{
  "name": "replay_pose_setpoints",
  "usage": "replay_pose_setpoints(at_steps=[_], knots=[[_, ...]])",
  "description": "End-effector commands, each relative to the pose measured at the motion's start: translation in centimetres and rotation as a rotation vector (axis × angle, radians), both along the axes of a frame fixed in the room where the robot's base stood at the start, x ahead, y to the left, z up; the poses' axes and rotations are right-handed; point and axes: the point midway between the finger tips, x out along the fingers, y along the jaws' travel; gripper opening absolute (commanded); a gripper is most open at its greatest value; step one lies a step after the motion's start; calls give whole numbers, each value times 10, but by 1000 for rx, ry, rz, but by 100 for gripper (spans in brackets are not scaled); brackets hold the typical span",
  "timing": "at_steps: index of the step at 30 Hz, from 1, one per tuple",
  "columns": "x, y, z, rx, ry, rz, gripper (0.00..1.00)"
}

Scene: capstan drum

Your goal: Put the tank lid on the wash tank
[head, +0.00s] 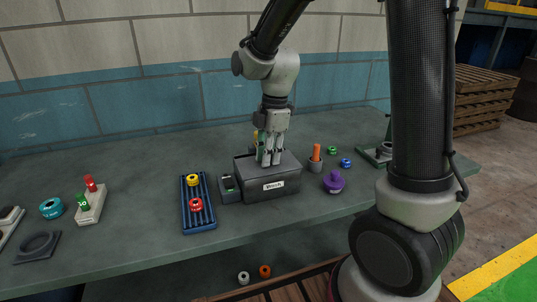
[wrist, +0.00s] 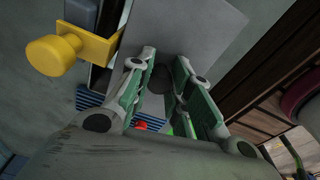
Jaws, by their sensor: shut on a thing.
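The wash tank (head: 256,193) is a dark grey box with a white label on its front, near the middle of the bench. The tank lid (head: 288,163) is a flat grey plate over the tank's top, level or nearly so. I cannot tell whether it rests fully on the rim. My gripper (head: 268,162) points down over the lid. In the wrist view my gripper (wrist: 165,68) is shut on the lid's dark knob, with the grey lid plate (wrist: 205,35) beyond the fingers. The tank's far side is hidden.
A small dark box with a green display (head: 229,188) stands left of the tank, beside a blue ribbed tray (head: 198,218) with rings. An orange peg in a grey cup (head: 315,158) and a purple knob (head: 333,182) stand to the right. A yellow fitting (wrist: 55,53) shows in the wrist view.

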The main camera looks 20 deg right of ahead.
Motion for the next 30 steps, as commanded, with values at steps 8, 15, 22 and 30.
replay_pose_setpoints(at_steps=[8, 15, 22, 30], knots=[[0, 0, -1, 0, -1, 0, 0], [0, 0, -2, 0, -1, 0, 42], [0, 0, -2, 0, -1, 0, 42], [2, -4, 33, 1, -6, 1, 42]])
